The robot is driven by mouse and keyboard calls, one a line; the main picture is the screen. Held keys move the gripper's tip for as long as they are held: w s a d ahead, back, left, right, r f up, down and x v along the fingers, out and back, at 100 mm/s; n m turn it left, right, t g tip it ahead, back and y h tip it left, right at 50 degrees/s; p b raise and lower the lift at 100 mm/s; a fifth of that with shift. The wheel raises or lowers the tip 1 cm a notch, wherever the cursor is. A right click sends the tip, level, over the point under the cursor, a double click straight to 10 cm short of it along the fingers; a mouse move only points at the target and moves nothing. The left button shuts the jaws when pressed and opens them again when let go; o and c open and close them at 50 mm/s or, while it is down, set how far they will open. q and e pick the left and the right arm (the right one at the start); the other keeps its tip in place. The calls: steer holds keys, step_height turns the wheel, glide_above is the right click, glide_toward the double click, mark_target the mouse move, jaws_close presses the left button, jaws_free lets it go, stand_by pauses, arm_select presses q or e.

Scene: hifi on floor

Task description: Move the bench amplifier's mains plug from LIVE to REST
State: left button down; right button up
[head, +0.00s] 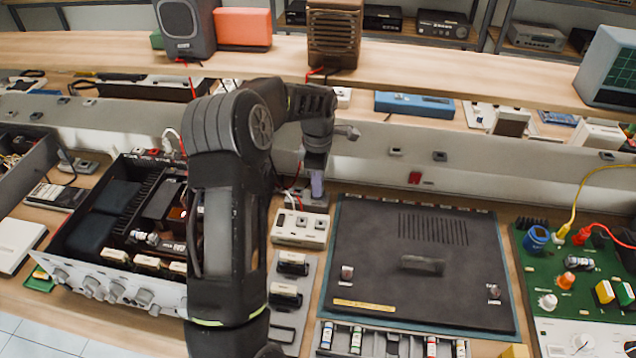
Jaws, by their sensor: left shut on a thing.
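My left gripper (317,165) points down at the back of the bench, in the middle of the head view. It is shut on a small greyish-purple piece, which appears to be the mains plug (317,186). The plug is upright over a grey socket block (315,201); I cannot tell whether it is seated or just above. Red and dark leads run beside it. The opened amplifier (110,280) with its silver front stands to the left, partly hidden by my arm. I cannot read any LIVE or REST label. My right gripper is out of view.
A pale switch box (300,229) lies just in front of the socket block. A large dark panel (415,262) lies to the right, with a green circuit board (575,265) beyond it. A wooden shelf (450,82) with speakers runs above the back.

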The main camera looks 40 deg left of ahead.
arm_select(q)
steer(key=c, duration=1.3)
jaws_free()
steer(key=shift+o, duration=0.2)
step_height(320, 180, up, 8)
steer(key=p, duration=0.5)
steer(key=shift+f, duration=0.1)
steer(key=shift+r+p, duration=0.8)
steer(key=shift+r, duration=1.7)
